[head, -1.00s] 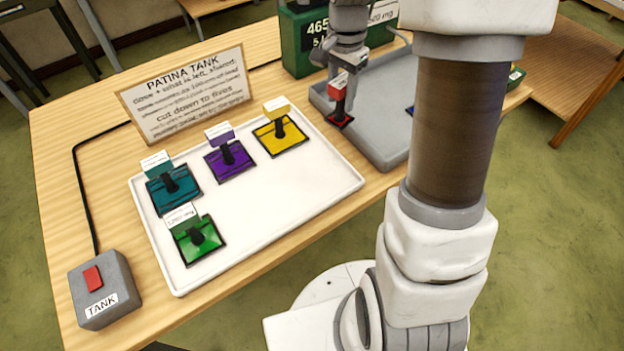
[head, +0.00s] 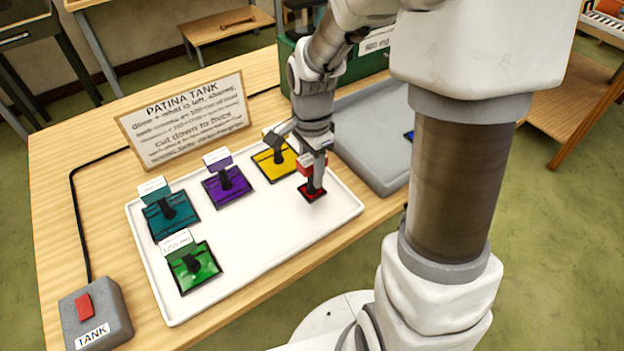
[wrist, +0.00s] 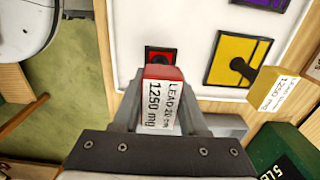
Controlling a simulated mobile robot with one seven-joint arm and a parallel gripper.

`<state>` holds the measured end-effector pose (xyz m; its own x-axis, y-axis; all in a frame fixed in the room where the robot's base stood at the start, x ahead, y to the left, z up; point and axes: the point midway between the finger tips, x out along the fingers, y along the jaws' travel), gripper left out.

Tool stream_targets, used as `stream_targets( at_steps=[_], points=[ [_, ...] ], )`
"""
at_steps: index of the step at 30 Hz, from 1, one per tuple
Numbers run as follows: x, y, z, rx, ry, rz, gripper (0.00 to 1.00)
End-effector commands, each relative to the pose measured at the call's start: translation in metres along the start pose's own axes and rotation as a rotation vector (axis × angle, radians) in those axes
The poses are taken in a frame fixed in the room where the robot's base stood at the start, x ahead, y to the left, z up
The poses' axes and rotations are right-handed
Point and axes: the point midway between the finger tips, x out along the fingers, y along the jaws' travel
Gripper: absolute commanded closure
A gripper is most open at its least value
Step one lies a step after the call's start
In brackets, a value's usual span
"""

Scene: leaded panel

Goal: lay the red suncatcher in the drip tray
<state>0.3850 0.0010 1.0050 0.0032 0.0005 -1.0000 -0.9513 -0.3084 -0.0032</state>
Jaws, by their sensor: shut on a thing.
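The red suncatcher (head: 312,193) has a small dark-edged red base, an upright stem and a red block with a white label. My gripper (head: 314,157) is shut on it and holds it upright over the right part of the white tray (head: 262,252). In the wrist view the labelled red block (wrist: 163,73) sits between my fingers, with the base beyond it. I cannot tell whether the base touches the tray. A grey tray (head: 366,128) lies to the right, partly hidden by my arm. Neither tray shows a name.
The white tray also holds teal (head: 172,216), purple (head: 228,187), yellow (head: 275,166) and green (head: 193,267) suncatchers. The yellow one is close to my gripper. A blue piece (head: 408,135) shows in the grey tray. The white tray's front right is bare.

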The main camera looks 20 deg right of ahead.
Motion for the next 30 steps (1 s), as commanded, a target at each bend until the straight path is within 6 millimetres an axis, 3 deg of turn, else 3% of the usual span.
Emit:
stream_targets(
  at_steps=[6,19,20,21,24,30],
  points=[
    [0.032,0.001,0.000,0.000,-0.002,0.004,1.00],
    [0.039,0.000,0.000,0.000,-0.001,0.002,1.00],
    [0.038,0.000,-0.001,0.000,-0.001,0.002,0.54],
    [0.038,0.000,-0.001,0.000,-0.001,0.002,0.47],
    [0.038,0.001,-0.001,0.000,-0.001,0.002,0.29],
    [0.038,0.000,0.000,-0.001,-0.001,0.002,0.28]
  ],
)
